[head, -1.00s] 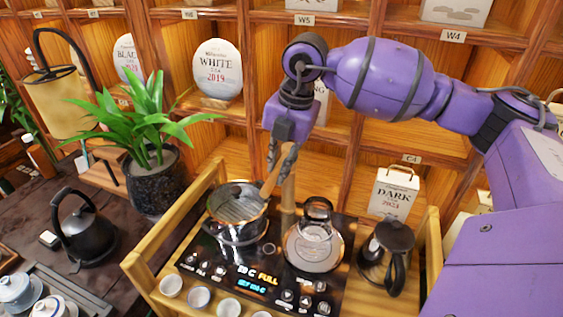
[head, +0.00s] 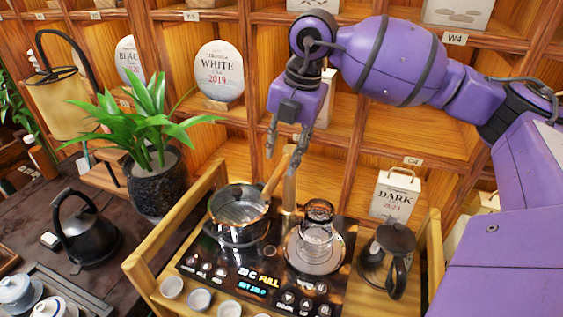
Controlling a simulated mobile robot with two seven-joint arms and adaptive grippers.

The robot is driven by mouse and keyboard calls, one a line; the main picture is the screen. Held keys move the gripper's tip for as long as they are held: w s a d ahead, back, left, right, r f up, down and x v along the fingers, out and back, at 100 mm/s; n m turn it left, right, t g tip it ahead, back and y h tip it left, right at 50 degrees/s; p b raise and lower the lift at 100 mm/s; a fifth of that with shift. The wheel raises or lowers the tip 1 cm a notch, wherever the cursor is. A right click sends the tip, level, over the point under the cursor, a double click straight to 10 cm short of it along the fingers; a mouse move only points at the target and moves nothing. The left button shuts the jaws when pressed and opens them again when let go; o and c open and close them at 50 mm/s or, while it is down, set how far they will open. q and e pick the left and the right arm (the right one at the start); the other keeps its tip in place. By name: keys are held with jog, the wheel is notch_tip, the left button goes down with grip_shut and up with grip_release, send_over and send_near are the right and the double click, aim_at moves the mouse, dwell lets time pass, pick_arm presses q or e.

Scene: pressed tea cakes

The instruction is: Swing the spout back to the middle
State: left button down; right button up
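A slanted wooden bar (head: 276,178), which looks like the spout, runs from near the top of an upright wooden post (head: 289,192) down and left to the rim of a glass-lidded pot (head: 238,213). I cannot tell whether it is instead the pot's handle. My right gripper (head: 283,160) is above and around the bar's upper end in the picture. Its fingers are apart, with nothing clearly held between them. Whether a finger touches the bar cannot be told. My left gripper is not in view.
A glass vessel (head: 317,229) stands on the right of the dark control panel (head: 225,262), and a dark-lidded pot (head: 390,252) is farther right. Small cups (head: 200,299) line the front. Wooden rails (head: 180,222) flank the station. A plant (head: 155,178) and black kettle (head: 86,232) stand left.

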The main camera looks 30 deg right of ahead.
notch_tip(320, 180, up, 8)
jog(key=s+d, duration=0.1)
jog(key=shift+s, duration=0.15)
jog(key=shift+f, duration=0.2)
dwell(0.3)
